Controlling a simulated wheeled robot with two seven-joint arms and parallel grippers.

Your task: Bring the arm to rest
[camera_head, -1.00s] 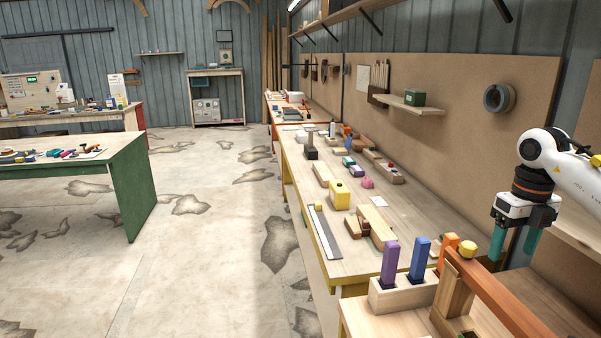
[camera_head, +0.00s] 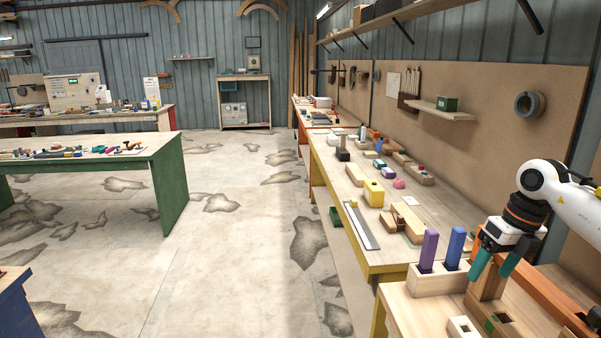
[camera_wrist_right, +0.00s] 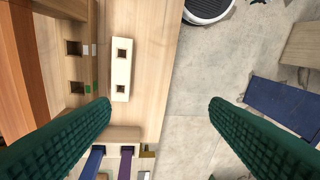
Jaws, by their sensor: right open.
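My right gripper (camera_head: 494,264) is at the right of the head view, with green fingers hanging over the near wooden bench. In the right wrist view the two green fingers (camera_wrist_right: 160,118) stand wide apart with nothing between them. Below them show the bench edge and the floor. A purple block (camera_head: 429,249) and a blue block (camera_head: 455,246) stand upright in a wooden holder (camera_head: 430,282), just left of the gripper in the head view. My left gripper is in neither view.
A pale block with two square holes (camera_wrist_right: 121,68) lies on the bench. An orange-brown beam (camera_head: 552,295) runs behind the gripper. The long workbench (camera_head: 385,262) carries several blocks and tools. A green-legged table (camera_head: 172,187) stands left. The floor (camera_head: 235,250) between is largely clear.

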